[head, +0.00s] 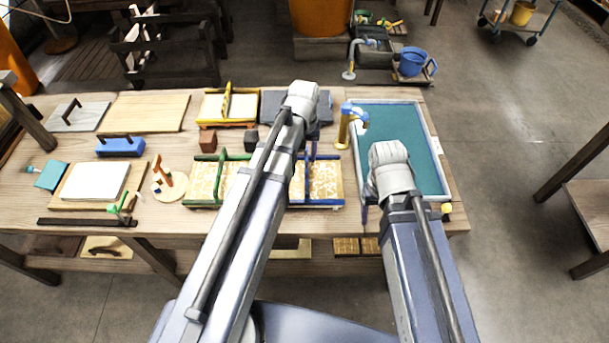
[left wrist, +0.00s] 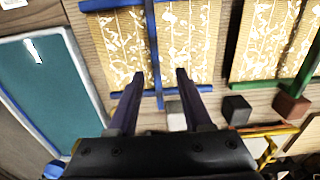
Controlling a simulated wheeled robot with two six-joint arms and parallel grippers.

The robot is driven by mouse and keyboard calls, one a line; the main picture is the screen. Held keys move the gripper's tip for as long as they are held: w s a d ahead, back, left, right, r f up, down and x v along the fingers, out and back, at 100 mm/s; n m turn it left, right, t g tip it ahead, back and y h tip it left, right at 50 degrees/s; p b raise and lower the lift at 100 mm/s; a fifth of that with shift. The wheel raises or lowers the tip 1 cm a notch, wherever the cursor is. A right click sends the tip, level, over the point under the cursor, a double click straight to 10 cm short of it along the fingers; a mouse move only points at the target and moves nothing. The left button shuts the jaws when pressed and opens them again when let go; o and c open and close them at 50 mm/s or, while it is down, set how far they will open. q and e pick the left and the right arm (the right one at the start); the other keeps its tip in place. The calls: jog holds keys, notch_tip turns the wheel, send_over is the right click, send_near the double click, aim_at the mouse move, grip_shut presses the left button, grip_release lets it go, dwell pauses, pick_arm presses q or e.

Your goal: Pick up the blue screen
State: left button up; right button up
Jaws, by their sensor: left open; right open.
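The blue screen (head: 325,185) lies flat on the table, with blue edge bars around a cream-and-gold patterned sheet. Its raised blue bar crosses the middle; my left arm hides part of it in the head view. My left gripper (head: 311,150) is open above the blue screen. In the left wrist view the open fingers (left wrist: 160,76) stand on either side of the blue bar (left wrist: 152,50); whether they touch it I cannot tell. My right gripper (head: 367,208) is open near the table's front edge, right of the blue screen, its fingers mostly hidden by its wrist.
A similar green screen (head: 205,182) lies left of the blue one. A teal-bottomed tray (head: 424,150) lies to the right. Two small blocks (head: 208,141), a yellow-framed screen (head: 228,107) and a yellow-and-blue object (head: 345,125) stand behind. My left arm crosses the table's middle.

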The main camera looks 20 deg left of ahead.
aim_at(307, 168)
pick_arm(q)
notch_tip(307, 168, down, 3)
jog(key=shift+r+b, duration=0.2)
jog(key=shift+b, duration=0.8)
jog(key=shift+r, duration=0.1)
jog(key=f+b, duration=0.5)
jog(key=shift+s+d+f, duration=0.1)
jog(key=shift+d+f, duration=0.1)
jog(key=shift+d, duration=0.15)
jog(key=shift+r, duration=0.1)
grip_shut()
